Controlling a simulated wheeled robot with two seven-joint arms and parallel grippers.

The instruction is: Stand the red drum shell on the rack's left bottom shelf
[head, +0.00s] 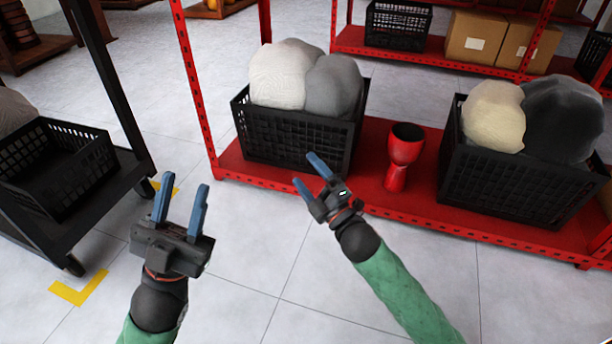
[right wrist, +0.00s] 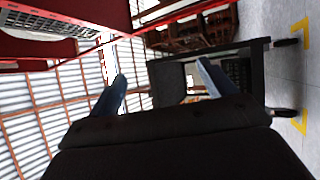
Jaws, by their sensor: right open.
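The red drum shell (head: 404,155), goblet-shaped with a dark open top, stands upright on the bottom shelf (head: 388,206) of the red rack, between two black crates. My right gripper (head: 311,174) is open and empty, left of the drum shell and apart from it, in front of the left crate. In the right wrist view its two blue fingers (right wrist: 160,88) are spread with nothing between them. My left gripper (head: 181,206) is open and empty over the floor, further left. The drum shell is not seen in the right wrist view.
A black crate (head: 290,139) with white and grey rounded bundles is left of the drum shell. Another crate (head: 516,184) with cream and dark bundles is right of it. A red rack post (head: 194,80) rises at the left. A dark cart (head: 130,175) stands far left. The floor in front is clear.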

